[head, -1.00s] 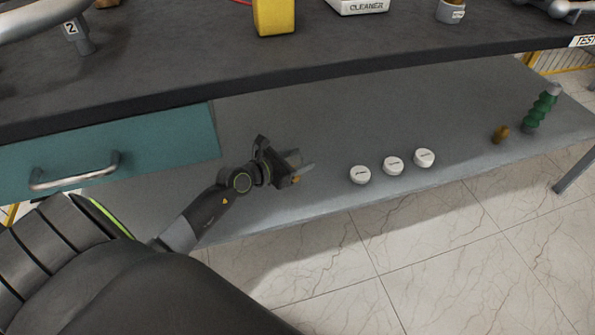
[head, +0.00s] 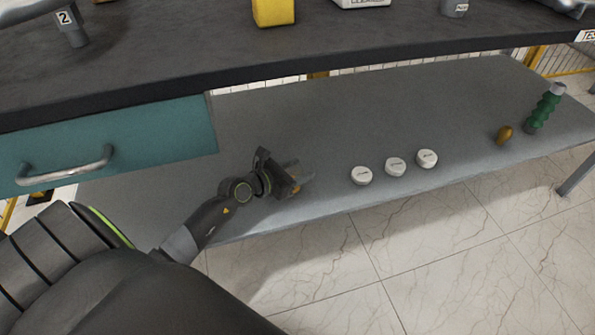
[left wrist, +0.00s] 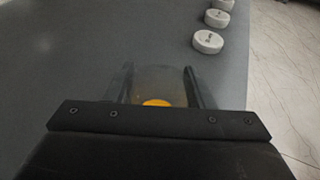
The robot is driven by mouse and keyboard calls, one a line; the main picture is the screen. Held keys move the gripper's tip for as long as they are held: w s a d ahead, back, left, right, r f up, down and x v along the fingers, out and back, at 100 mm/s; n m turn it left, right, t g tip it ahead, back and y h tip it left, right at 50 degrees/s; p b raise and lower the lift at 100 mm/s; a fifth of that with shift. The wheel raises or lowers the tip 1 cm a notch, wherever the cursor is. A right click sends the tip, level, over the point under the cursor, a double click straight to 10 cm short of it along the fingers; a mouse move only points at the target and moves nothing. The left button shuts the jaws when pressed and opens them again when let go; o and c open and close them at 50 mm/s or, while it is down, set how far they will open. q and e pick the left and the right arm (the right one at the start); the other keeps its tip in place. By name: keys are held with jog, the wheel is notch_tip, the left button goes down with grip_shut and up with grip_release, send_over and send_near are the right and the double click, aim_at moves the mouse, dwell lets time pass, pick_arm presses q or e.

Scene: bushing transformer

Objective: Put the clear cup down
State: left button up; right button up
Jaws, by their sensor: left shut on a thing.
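My left gripper (head: 289,180) is over the lower grey shelf, left of the white round containers. It is shut on the clear cup, which is hard to make out in the head view apart from a small orange spot. In the left wrist view the clear cup (left wrist: 160,80) stands out better between the two fingers of the left gripper (left wrist: 159,77), with something orange at its near end. Whether the cup touches the shelf I cannot tell. My right gripper is not in view.
Three white round containers (head: 396,167) stand in a row on the lower shelf (head: 300,125). An amber piece (head: 504,135) and a green ribbed insulator (head: 542,110) are farther right. The dark tabletop (head: 200,50) overhangs the shelf. A teal drawer (head: 150,145) is at left.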

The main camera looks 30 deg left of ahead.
pick_arm(q)
jog(key=shift+f, duration=0.15)
jog(key=o, duration=1)
jog(key=shift+c, duration=0.2)
